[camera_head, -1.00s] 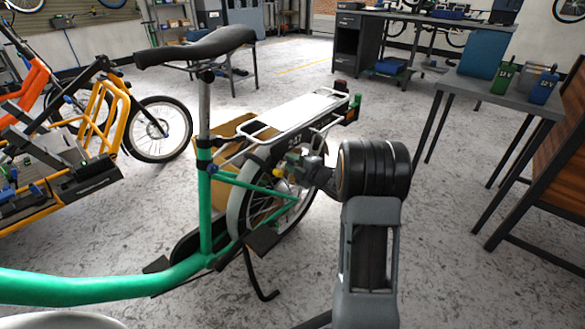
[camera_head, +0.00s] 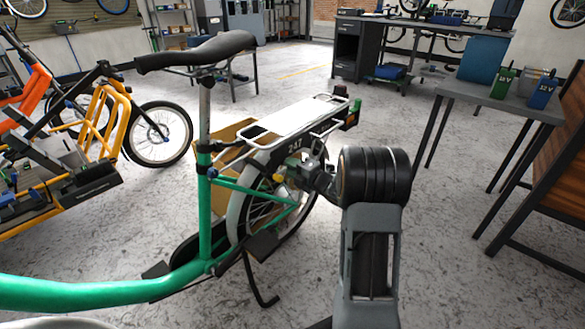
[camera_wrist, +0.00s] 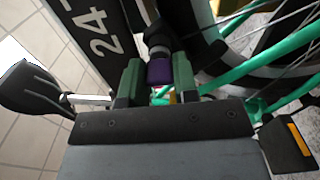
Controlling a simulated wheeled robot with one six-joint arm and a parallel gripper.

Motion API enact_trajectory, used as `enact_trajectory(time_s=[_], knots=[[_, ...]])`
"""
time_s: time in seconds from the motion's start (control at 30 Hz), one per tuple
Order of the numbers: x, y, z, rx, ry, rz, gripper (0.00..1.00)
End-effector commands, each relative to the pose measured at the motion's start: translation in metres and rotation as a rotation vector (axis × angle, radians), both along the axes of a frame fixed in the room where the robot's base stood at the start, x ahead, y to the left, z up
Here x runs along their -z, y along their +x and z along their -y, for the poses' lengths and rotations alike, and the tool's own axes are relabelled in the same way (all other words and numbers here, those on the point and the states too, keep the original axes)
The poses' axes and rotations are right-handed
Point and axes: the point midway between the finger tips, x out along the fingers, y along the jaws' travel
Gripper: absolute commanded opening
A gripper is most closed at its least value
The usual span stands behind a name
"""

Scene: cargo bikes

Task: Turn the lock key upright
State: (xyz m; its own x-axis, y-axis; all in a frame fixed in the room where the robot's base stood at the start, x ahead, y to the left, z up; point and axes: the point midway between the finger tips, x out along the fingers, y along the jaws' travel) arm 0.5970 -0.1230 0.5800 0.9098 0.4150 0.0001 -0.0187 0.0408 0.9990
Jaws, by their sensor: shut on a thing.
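A green bike (camera_head: 204,215) with a white rear rack (camera_head: 300,115) stands in front of me. My gripper (camera_wrist: 158,78) is beside its rear wheel, below the rack. In the wrist view its two green fingers are shut on a purple block-like piece, which I take for the lock key (camera_wrist: 161,72). The key sits at the end of a dark cylinder, which looks like the lock (camera_wrist: 158,40). Whether the key stands upright is hard to tell. In the head view my gripper (camera_head: 292,170) hides the key and lock.
The rear wheel's spokes (camera_wrist: 215,12) and green frame tubes (camera_wrist: 262,68) lie close on the right in the wrist view. A dark panel marked "24" (camera_wrist: 100,35) is at the left. A cardboard box (camera_head: 228,135) stands behind the bike. A grey table (camera_head: 485,90) is at the right.

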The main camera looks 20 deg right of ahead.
Motion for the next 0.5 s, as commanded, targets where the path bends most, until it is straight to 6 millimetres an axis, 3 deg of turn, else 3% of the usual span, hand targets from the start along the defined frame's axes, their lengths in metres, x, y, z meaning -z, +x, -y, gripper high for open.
enact_trajectory(time_s=[0.1, 0.13, 0.2, 0.37, 0.5], knots=[[0.0006, -0.0002, -0.0003, -0.001, -0.001, -0.001, 0.04], [0.0006, -0.0002, -0.0003, -0.001, -0.001, -0.001, 0.31], [0.0006, -0.0002, -0.0003, -0.001, -0.001, -0.001, 0.37], [0.0004, -0.0001, -0.0002, -0.001, 0.000, -0.001, 0.53], [0.0002, 0.0000, -0.0001, -0.001, 0.000, 0.000, 0.53]])
